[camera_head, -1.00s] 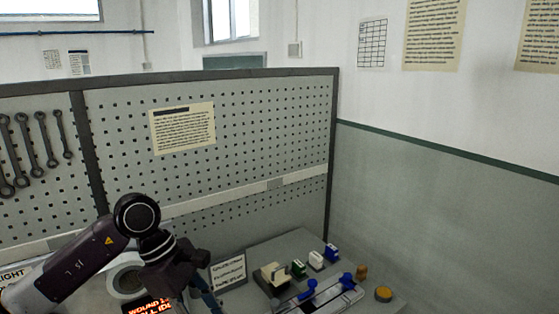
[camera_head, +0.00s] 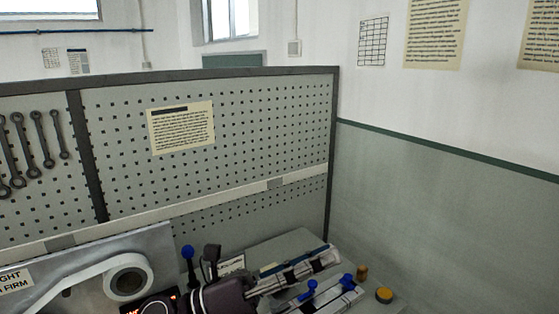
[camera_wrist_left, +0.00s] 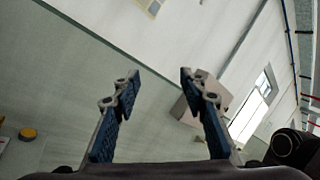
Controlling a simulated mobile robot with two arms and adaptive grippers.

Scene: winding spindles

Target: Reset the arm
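My left gripper (camera_head: 328,254) is low in the head view, its fingers pointing right over the bench. In the left wrist view, the left gripper (camera_wrist_left: 160,82) is open, with its two blue-padded fingers apart and nothing between them. My left wrist (camera_head: 222,297) shows at the bottom edge of the head view. My right gripper is in neither view.
A grey machine with a white ring (camera_head: 128,281) stands at left, by a blue-knobbed lever (camera_head: 187,253). Blue-handled parts (camera_head: 347,281) and a yellow disc (camera_head: 384,295) are on the bench at right. A pegboard (camera_head: 240,150) rises behind.

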